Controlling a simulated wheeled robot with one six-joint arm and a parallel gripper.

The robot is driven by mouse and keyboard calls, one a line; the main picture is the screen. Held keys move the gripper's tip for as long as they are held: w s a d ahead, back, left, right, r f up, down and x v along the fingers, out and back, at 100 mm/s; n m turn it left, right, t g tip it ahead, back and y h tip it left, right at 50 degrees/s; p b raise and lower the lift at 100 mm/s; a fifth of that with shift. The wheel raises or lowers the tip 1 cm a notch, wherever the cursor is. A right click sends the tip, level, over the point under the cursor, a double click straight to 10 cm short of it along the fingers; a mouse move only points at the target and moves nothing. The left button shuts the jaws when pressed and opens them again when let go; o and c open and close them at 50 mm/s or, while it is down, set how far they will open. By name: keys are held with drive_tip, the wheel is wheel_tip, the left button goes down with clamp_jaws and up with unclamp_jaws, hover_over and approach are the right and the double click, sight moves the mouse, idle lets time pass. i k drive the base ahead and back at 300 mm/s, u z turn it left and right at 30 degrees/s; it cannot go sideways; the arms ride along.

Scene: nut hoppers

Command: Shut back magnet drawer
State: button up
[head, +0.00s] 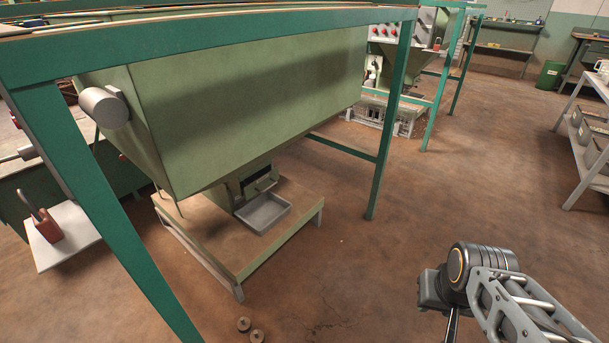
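The near green hopper (240,110) hangs in a teal frame. A small green outlet housing (256,189) is under it, with a dark opening and what looks like a drawer front with a handle (264,184). I cannot tell for sure whether this is the magnet drawer or how far out it is. A grey tray (263,213) sits just below. A second hopper (406,62) stands at the back, too small to make out any drawer. My arm enters at lower right, well apart from both hoppers.
A low stand (200,238) is under the near hopper. Teal frame posts (392,120) flank it. Round metal pieces (244,324) lie on the floor in front. A grey shelf rack (592,135) is at right.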

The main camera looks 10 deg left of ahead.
sight(256, 184)
drive_tip(key=i, duration=0.75)
drive_tip(key=u, duration=0.95)
drive_tip(key=i, duration=0.55)
drive_tip(key=u, duration=0.65)
